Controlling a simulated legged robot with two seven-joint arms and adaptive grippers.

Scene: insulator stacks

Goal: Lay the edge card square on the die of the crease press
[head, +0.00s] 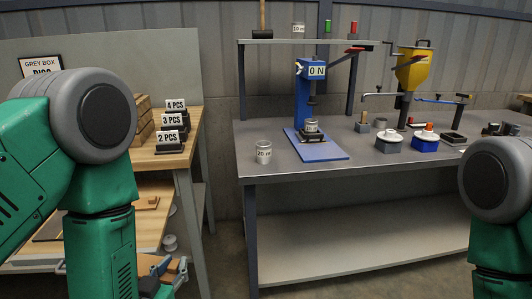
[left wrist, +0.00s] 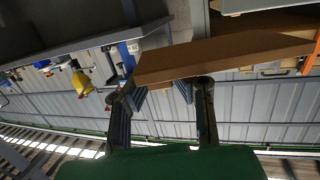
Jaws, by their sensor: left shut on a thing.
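My left gripper (head: 165,279) is low at the left of the head view, below my green arm and mostly hidden by it. In the left wrist view its two fingers (left wrist: 165,95) are shut on a long brown card, the edge card (left wrist: 225,55), which stretches from the fingertips to the right edge. A blue press (head: 303,95) with a red-tipped lever stands upright on the grey table; I cannot tell for sure that it is the crease press. A small dark fixture (head: 312,137) sits on its blue base plate. My right gripper is not in view.
The grey table (head: 270,170) also bears a glass jar (head: 264,152), a yellow hopper (head: 411,72) and several small containers. A wooden bench (head: 180,150) with number signs and stacked brown boards stands at left. A gap separates bench and table.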

